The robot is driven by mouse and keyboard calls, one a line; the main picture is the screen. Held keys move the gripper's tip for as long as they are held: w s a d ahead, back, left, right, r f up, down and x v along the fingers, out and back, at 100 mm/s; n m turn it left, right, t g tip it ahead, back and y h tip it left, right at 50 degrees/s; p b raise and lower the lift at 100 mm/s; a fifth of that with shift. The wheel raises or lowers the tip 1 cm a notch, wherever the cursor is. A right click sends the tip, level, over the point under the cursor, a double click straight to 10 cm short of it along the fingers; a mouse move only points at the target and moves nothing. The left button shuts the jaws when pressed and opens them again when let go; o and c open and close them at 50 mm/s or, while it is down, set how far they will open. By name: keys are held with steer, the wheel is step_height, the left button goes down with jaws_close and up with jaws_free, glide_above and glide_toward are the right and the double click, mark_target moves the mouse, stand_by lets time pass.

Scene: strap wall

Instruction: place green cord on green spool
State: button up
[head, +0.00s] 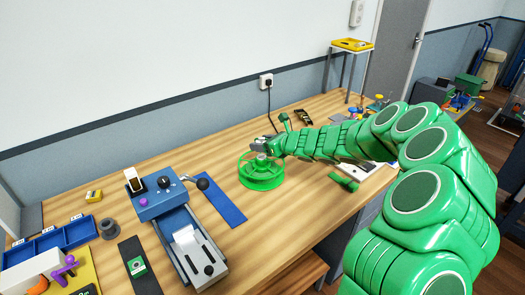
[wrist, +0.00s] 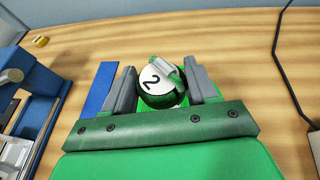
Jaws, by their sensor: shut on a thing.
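The green spool (head: 262,178), a wide ribbed wheel, lies flat on the wooden bench in the head view. My gripper (head: 263,147) is right over its hub. In the wrist view my gripper (wrist: 162,88) has its grey fingers on either side of a round dark-green body with a white disc marked 2 (wrist: 152,80). A small green and grey piece lies across this disc; I take the held thing to be the green cord (wrist: 168,72), but its outline is unclear. Bright green of the spool shows around the fingers. Whether cord and spool touch, I cannot tell.
A blue device with levers (head: 165,195) and a blue strip (head: 218,200) are left of the spool. A dark-green handle-like piece (head: 344,182) lies to the right. A black cable (head: 270,110) runs down from the wall socket behind. Bare bench lies in front.

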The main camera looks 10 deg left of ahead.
steer(key=shift+w+f, duration=0.15)
steer(key=shift+f, duration=1.55)
steer(key=shift+f, duration=0.1)
steer(key=o, duration=1.1)
steer(key=shift+v, duration=6.05)
